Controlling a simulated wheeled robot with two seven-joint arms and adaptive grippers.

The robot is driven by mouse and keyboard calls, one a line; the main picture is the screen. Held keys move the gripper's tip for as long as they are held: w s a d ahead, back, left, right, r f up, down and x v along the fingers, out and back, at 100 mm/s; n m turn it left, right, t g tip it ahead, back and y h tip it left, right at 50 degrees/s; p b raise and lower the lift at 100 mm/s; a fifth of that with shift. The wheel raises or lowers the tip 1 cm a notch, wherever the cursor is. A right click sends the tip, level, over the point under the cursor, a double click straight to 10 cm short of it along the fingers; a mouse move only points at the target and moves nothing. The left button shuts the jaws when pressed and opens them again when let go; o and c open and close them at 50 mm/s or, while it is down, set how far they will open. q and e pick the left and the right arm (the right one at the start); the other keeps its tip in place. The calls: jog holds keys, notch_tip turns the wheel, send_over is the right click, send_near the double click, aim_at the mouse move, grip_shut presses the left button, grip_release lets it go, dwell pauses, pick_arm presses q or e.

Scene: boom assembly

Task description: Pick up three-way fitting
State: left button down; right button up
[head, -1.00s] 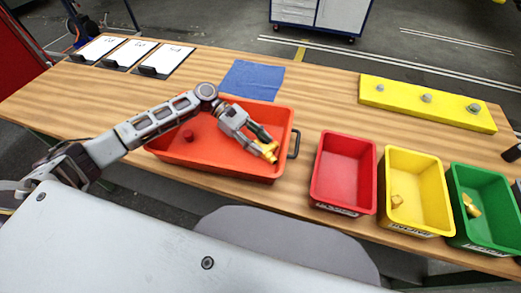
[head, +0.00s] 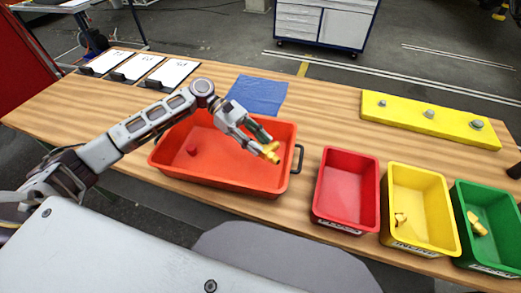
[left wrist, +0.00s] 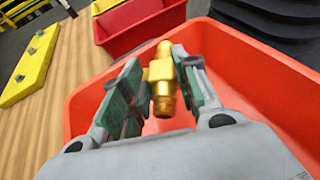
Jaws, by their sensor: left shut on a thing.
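A gold three-way fitting (left wrist: 162,78) is between the two green-padded fingers of my left gripper (left wrist: 160,85) in the left wrist view. The gripper is shut on it. In the head view my left gripper (head: 268,148) holds the gold fitting (head: 271,156) above the right part of the large orange tray (head: 225,180). A small red part (head: 191,151) lies in the left part of that tray. My right gripper does not show in either view.
Right of the tray stand a red bin (head: 347,190), a yellow bin (head: 420,205) and a green bin (head: 488,230). Gold pieces lie in the yellow and green bins. A blue cloth (head: 258,95) and a yellow board with studs (head: 430,118) lie behind. The wooden table (head: 325,115) is clear between them.

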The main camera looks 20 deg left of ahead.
pick_arm(q)
jog(key=a, duration=1.9)
jog(key=shift+s+f+b, duration=0.15)
jog(key=shift+s+b, duration=0.1)
jog(key=shift+b, duration=0.2)
jog(key=shift+d, duration=0.1)
